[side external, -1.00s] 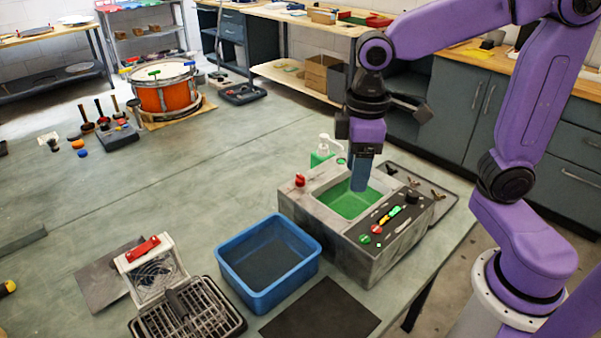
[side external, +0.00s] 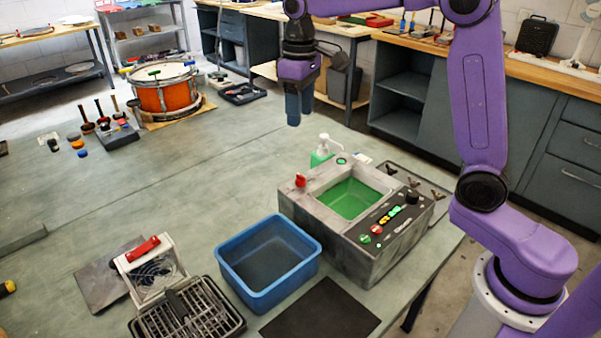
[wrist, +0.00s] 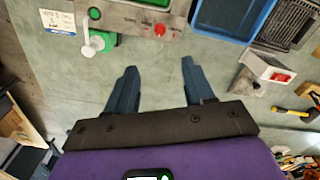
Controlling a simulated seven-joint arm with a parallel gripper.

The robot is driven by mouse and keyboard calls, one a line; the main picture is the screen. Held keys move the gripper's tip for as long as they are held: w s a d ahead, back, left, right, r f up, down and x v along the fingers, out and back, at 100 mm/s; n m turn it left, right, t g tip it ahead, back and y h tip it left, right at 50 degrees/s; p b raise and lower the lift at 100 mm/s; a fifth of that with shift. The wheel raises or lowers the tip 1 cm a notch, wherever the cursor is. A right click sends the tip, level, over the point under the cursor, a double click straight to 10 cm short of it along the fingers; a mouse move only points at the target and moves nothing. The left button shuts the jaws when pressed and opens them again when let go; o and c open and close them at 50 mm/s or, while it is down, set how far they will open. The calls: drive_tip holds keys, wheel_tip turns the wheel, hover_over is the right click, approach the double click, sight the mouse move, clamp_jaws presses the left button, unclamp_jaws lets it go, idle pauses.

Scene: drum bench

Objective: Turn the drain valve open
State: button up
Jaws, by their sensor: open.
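The grey basin unit (side external: 375,245) with green liquid in it stands on the bench. In the wrist view the red handle (wrist: 160,30) shows at the top, beyond the fingertips, on the edge of the unit. My gripper (side external: 292,118) hangs in the air behind and above the unit, apart from the valve. In the wrist view my gripper (wrist: 158,75) has its two blue fingers spread, with only bench between them.
A green pump bottle (side external: 321,152) stands behind the unit, close to the valve. A blue bin (side external: 268,265) stands left of the unit. A wire rack (side external: 187,312) and a heater-like box (side external: 150,268) are further left.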

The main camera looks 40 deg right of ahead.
sight(301, 175)
wheel_tip(301, 175, down, 17)
drive_tip(key=shift+r, duration=0.1)
idle(0.4)
clamp_jaws()
